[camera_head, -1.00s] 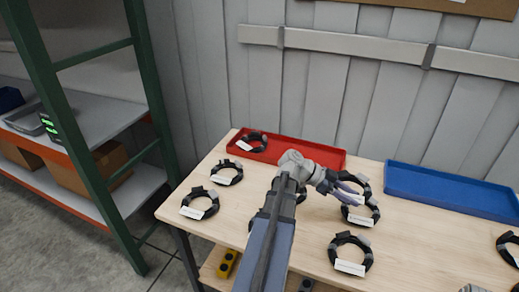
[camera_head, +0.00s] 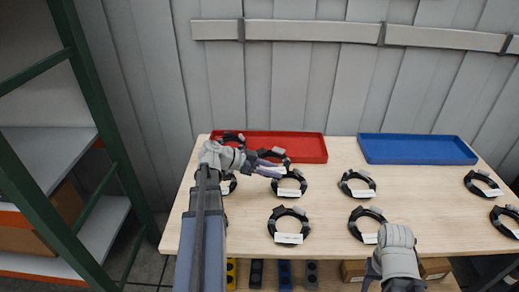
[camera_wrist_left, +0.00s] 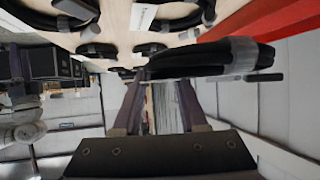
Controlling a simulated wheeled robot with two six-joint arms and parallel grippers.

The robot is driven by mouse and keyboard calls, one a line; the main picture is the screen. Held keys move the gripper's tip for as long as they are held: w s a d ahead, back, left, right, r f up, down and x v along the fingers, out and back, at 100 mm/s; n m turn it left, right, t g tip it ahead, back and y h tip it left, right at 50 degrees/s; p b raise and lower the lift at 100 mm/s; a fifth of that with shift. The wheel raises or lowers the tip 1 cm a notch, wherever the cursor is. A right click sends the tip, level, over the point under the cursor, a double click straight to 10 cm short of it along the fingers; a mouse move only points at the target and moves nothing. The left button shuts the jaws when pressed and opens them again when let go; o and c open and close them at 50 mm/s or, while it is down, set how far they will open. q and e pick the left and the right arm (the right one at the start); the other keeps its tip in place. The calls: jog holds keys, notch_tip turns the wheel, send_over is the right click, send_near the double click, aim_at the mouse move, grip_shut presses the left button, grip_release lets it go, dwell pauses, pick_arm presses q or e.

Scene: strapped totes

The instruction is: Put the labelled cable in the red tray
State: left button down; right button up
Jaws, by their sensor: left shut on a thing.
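My left gripper (camera_head: 262,168) is shut on a black coiled cable (camera_head: 273,155), held at the front edge of the red tray (camera_head: 312,148). In the left wrist view this cable (camera_wrist_left: 200,62) lies across the fingertips, with the red tray (camera_wrist_left: 265,22) beyond it on the right. I cannot see a label on it. Another black cable (camera_head: 233,138) lies at the left end of the red tray. My right arm shows at the lower right; its gripper's fingers cannot be made out.
Several black cables with white labels lie on the wooden table, including one (camera_head: 290,187) just in front of the held cable and another (camera_head: 357,184) to its right. A blue tray (camera_head: 417,149) stands at the back right. A green-framed shelf (camera_head: 100,130) stands left.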

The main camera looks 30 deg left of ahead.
aim_at(275, 147)
pick_arm(q)
jog(key=w+a+r+n+t+y, duration=0.1)
jog(key=w+a+n+y, duration=0.2)
jog(key=w, duration=0.4)
jog(key=w+a+n+t+y+p, duration=0.1)
jog(key=w+a+n+y, duration=0.1)
jog(key=w+a, duration=0.35)
jog(key=w+a+r+n+t+y, duration=0.1)
jog(key=w+a+n+y, duration=0.15)
jog(key=w, duration=0.55)
notch_tip(275, 147, down, 7)
jog(key=b, duration=0.6)
jog(key=shift+w+d+r, duration=0.1)
jog(key=shift+w, duration=0.05)
notch_tip(275, 147, down, 4)
jog(key=b, duration=0.3)
jog(key=shift+r+b, duration=0.15)
jog(key=shift+b, duration=0.2)
jog(key=shift+f+b, duration=0.45)
jog(key=shift+c, duration=2.2)
grip_release()
jog(key=shift+r, duration=0.1)
jog(key=shift+r, duration=0.1)
